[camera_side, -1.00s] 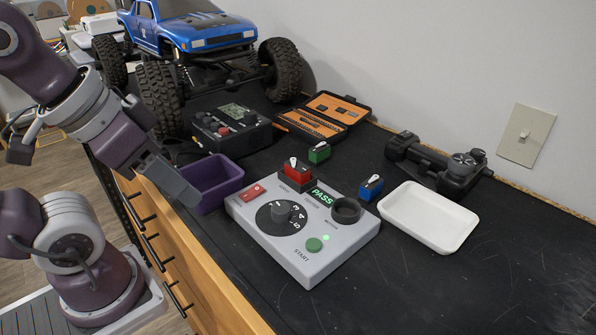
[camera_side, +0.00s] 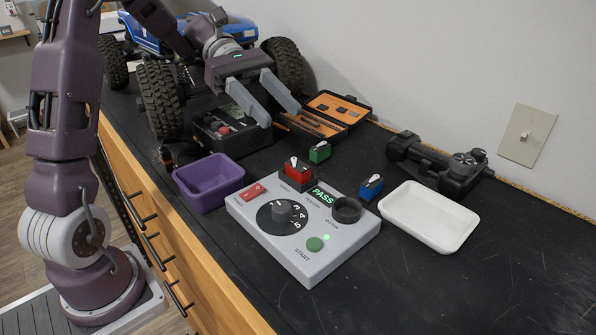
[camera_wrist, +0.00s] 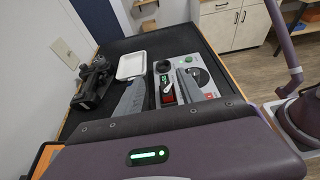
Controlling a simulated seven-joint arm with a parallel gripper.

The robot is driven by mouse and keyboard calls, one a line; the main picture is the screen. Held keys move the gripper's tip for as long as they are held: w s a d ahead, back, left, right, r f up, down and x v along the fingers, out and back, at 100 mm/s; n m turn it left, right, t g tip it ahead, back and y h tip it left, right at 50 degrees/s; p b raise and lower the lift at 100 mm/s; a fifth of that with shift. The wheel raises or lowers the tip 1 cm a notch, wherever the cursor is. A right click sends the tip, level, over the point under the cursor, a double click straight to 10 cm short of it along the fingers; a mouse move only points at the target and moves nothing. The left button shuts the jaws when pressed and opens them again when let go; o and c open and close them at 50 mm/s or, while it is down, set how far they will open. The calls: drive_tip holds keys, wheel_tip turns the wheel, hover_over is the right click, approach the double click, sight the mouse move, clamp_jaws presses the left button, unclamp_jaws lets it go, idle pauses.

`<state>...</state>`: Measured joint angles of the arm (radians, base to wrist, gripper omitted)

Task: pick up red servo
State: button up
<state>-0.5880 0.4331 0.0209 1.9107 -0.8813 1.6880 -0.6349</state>
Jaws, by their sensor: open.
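The red servo (camera_side: 298,172), with a white horn on top, sits upright in a dark socket at the back edge of the grey tester (camera_side: 286,263). The tester's display reads PASS and a green light is lit. My gripper (camera_side: 281,114) is open and empty, above and behind the servo, over the black box and the orange-lined case. In the wrist view the red servo (camera_wrist: 167,98) shows between my two fingers, apart from both. The tester (camera_wrist: 212,75) is partly hidden there by the right finger.
A green servo (camera_side: 319,152) and a blue servo (camera_side: 371,187) stand close by. A purple bin (camera_side: 209,183) is left of the tester and a white tray (camera_side: 429,217) right. The blue crawler truck (camera_side: 165,47) stands behind. The right front mat is clear.

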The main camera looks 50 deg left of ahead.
approach(298, 172)
drive_tip(key=shift+w+d+f, duration=0.3)
drive_tip(key=shift+d, duration=0.3)
drive_tip(key=shift+w+d+f, duration=0.25)
drive_tip(key=shift+d+f, duration=0.05)
drive_tip(key=shift+d, duration=0.3)
drive_tip(key=x, duration=0.4)
drive_tip(key=shift+d, duration=0.3)
drive_tip(key=shift+c, duration=0.4)
